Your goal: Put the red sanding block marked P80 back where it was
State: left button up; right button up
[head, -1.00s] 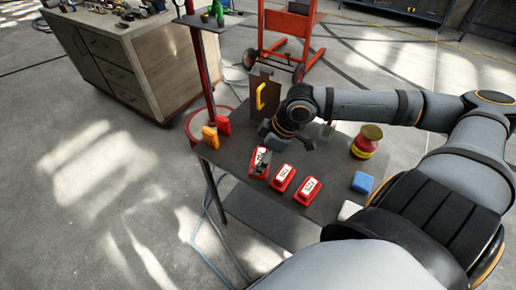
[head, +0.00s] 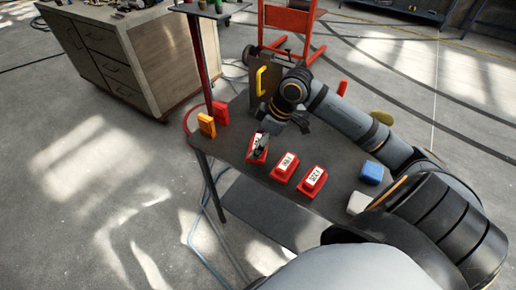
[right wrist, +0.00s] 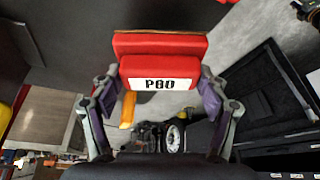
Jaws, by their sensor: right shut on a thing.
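My right gripper (head: 260,145) is shut on the leftmost of three red sanding blocks, near the table's left front edge. The held block (head: 257,153) has a white label, partly covered by the fingers in the head view. In the right wrist view the red block (right wrist: 160,50) sits between the two fingers (right wrist: 160,95), and its label reads P80. I cannot tell whether it touches the tabletop. Two similar red blocks, the middle one (head: 284,167) and the right one (head: 312,181), lie on the table (head: 240,165) to its right. My left gripper is not in view.
A blue block (head: 372,171) and a white block (head: 358,203) lie at the right. A yellow handle (head: 261,81) stands behind my gripper. A wooden cabinet (head: 125,65) is beyond.

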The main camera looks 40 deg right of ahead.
jog(key=shift+w+f, duration=0.15)
jog(key=shift+f, duration=0.2)
notch_tip(320, 180, down, 3)
jog(key=shift+r+b, duration=0.1)
jog(key=shift+b, duration=0.2)
jog(key=o, duration=1)
